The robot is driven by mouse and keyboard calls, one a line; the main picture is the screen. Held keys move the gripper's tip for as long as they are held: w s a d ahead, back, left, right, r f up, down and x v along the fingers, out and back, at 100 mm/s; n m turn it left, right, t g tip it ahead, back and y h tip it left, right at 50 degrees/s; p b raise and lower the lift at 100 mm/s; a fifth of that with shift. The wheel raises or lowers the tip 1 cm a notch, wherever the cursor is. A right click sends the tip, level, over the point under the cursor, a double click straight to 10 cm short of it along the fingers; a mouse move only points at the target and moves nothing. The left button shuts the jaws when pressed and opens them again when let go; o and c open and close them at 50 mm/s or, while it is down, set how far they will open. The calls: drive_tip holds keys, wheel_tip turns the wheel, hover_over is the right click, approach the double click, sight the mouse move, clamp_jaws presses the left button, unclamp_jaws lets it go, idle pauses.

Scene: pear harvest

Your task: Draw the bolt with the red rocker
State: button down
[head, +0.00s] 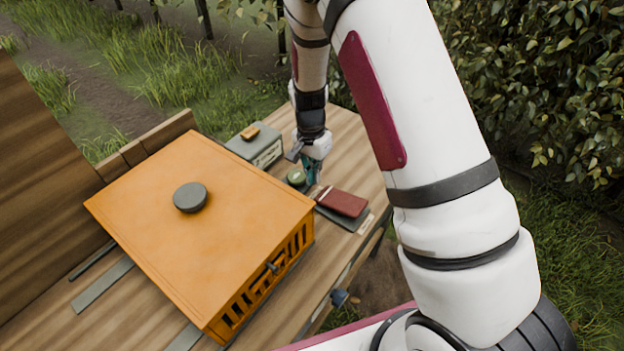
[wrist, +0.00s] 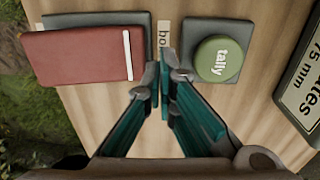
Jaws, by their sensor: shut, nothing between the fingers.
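The red rocker (head: 342,201) sits on a dark grey base near the right edge of the bench. In the wrist view the rocker (wrist: 84,55) is at the left, with a white stripe near its right end. I cannot tell which way it is tilted. My gripper (head: 312,180) points down beside it, on its far side. In the wrist view my gripper (wrist: 165,78) is shut and empty, its teal fingertips between the rocker and a green button. The fingers partly cover a small label (wrist: 164,32) reading "bo". I cannot pick out the bolt for certain.
The green "tally" button (wrist: 217,60) on a grey base is close to the fingertips. A grey labelled box (head: 257,147) stands behind. A large orange box (head: 200,255) with a grey round knob (head: 190,197) fills the bench's left. A blue knob (head: 340,297) is at the bench front.

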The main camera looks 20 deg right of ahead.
wheel_tip(320, 180, up, 11)
drive_tip(key=w+a+b, duration=0.1)
drive_tip(key=w, duration=0.1)
drive_tip(key=shift+a, duration=0.25)
drive_tip(key=shift+f, duration=0.15)
